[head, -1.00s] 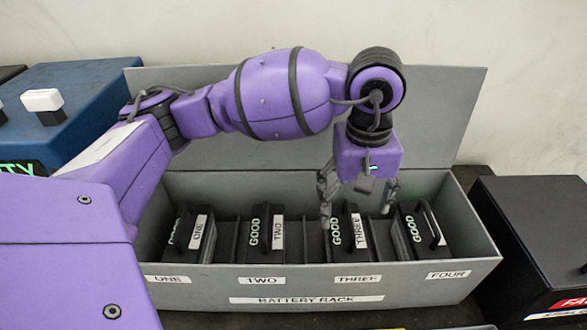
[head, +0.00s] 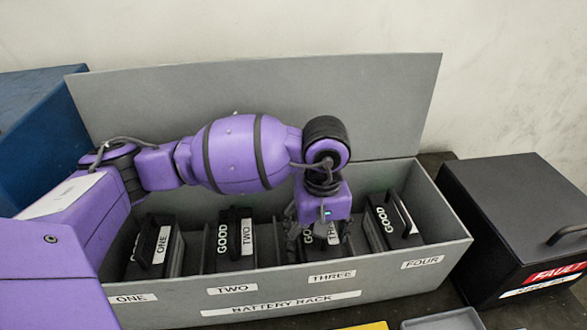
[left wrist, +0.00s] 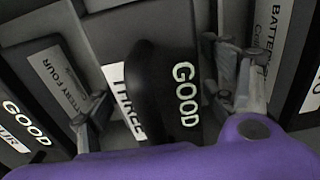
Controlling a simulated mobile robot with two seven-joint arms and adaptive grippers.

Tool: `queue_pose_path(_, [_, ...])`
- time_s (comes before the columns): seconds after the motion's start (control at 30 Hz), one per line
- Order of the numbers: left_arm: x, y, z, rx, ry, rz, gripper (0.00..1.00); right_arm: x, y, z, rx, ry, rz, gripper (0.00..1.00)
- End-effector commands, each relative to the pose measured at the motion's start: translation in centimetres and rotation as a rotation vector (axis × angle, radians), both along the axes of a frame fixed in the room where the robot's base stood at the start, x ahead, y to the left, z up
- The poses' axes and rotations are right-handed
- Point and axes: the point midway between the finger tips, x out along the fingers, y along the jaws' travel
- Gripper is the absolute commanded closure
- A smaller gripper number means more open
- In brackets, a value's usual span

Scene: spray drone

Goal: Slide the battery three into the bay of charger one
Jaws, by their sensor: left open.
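Battery three (head: 334,232) is a black block with a white THREE label and the word GOOD, standing in the third slot of the grey battery rack (head: 283,283). My left gripper (head: 314,240) is lowered over it, and its palm and fingers hide part of the battery. In the left wrist view, battery three's dark handle (left wrist: 150,85) lies between the two spread fingers of the left gripper (left wrist: 165,92), which is open. I cannot tell whether a finger touches it. No box in view can be read as charger one. My right gripper is not in view.
Batteries one (head: 155,248), two (head: 233,240) and four (head: 393,220) stand in the rack on both sides. The rack's raised back panel (head: 255,90) stands behind my arm. A black box with a red FAULT label (head: 525,230) is right; a blue box (head: 35,130) is left.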

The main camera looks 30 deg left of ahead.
Motion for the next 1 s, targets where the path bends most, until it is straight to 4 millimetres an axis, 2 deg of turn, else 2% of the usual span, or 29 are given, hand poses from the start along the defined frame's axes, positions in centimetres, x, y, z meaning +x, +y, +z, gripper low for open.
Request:
queue_pose_path(0.17, [0.12,-0.07,0.12,-0.001,-0.003,-0.001,0.23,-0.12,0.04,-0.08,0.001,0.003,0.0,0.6])
queue_pose_path(0.73, [0.15,-0.04,0.2,0.001,-0.004,-0.001,0.98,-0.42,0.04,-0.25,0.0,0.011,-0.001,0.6])
queue_pose_path(1.0, [0.33,-0.1,0.49,-0.002,-0.011,-0.001,1.0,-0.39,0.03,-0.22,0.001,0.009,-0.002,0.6])
